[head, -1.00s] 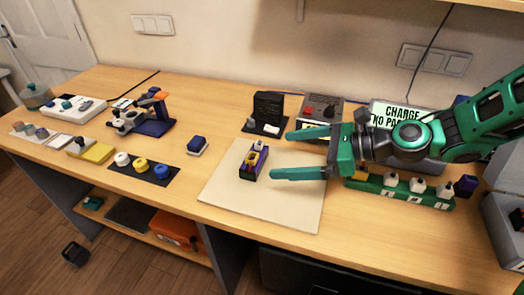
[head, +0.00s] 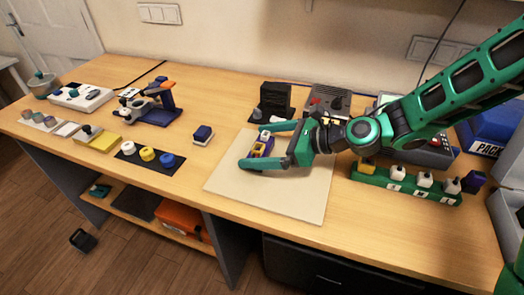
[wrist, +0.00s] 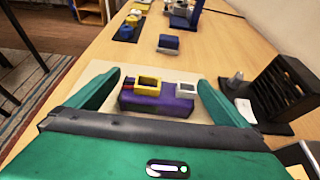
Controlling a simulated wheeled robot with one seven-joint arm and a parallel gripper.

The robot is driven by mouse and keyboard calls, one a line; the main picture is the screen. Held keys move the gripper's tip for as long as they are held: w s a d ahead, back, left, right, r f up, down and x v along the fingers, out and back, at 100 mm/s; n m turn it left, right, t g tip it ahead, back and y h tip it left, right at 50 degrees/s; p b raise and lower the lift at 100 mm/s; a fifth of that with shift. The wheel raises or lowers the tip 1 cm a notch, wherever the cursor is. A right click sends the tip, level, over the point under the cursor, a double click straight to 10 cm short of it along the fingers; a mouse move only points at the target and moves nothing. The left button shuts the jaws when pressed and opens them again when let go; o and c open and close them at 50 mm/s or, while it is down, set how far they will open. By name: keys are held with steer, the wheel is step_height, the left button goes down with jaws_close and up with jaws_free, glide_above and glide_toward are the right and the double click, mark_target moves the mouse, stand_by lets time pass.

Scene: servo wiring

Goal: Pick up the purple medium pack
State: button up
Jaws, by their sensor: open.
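A purple block (wrist: 160,104) with a yellow frame and a white square piece on top lies on the pale mat. It also shows in the head view (head: 263,147), partly covered by my fingers. My gripper (head: 254,146) is open, with one finger on either side of this block; contact is not clear. In the wrist view the block lies crosswise between the fingers.
The pale mat (head: 290,203) is otherwise clear. A black slotted stand (head: 274,98) is behind it. A dark blue block (head: 203,134) lies left of the mat. A black strip with coloured spools (head: 150,156) is farther left. The grey charging box stands behind the rack.

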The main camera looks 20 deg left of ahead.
steer(key=c, duration=1.5)
